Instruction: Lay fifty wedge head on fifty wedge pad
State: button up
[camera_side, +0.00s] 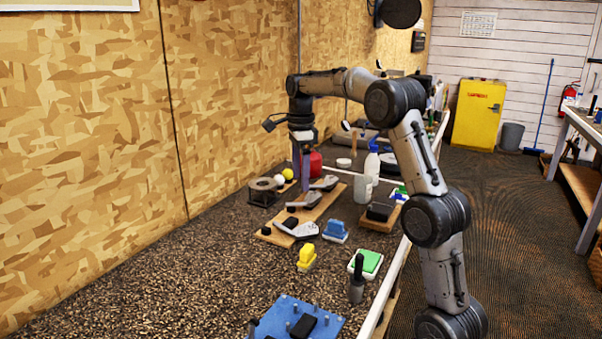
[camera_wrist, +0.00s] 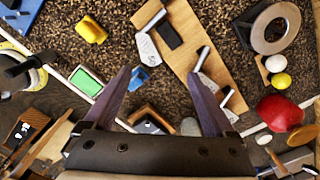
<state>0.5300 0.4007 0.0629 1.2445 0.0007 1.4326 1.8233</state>
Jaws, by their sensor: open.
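A silver wedge head marked 50 (camera_wrist: 148,50) lies along the edge of the wooden board, beside a black pad (camera_wrist: 168,35). They also show in the side view, as a silver head (camera_side: 297,230) at the board's near end with a dark pad (camera_side: 291,222) next to it. The head does not lie on that pad. My gripper (camera_side: 301,188) is above the far part of the board, pointing down, apart from the near head. In the wrist view my gripper (camera_wrist: 159,70) is open and empty, its fingers spread wide.
Other wedge heads (camera_side: 303,201) lie farther along the board (camera_side: 273,238). A yellow brush (camera_side: 306,257), a blue brush (camera_side: 335,232) and a green pad (camera_side: 367,262) are nearby. A ring-topped holder (camera_side: 265,190), balls, a red container (camera_side: 315,162) and white bottles (camera_side: 364,189) stand around the far end.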

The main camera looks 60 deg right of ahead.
jog(key=s+a+r+n+t, duration=0.1)
jog(key=s+a+r+n, duration=0.2)
jog(key=s+a+n, duration=0.35)
jog(key=s+a+r+n+t, duration=0.2)
jog(key=s+a+n, duration=0.2)
jog(key=a+n, duration=0.4)
jog(key=s+a+f+n+t, duration=0.1)
jog(key=s+a+f+n, duration=0.2)
jog(key=s+n, duration=0.3)
jog(key=s+a+f+n+t, duration=0.1)
jog(key=s+a+f+n, duration=0.3)
jog(key=s+a+n, duration=0.2)
jog(key=shift+s+a+t, duration=0.2)
jog(key=shift+s+t, duration=0.1)
jog(key=shift+s, duration=0.6)
jog(key=shift+r+n, duration=0.1)
jog(key=shift+n, duration=0.15)
jog(key=c, duration=0.6)
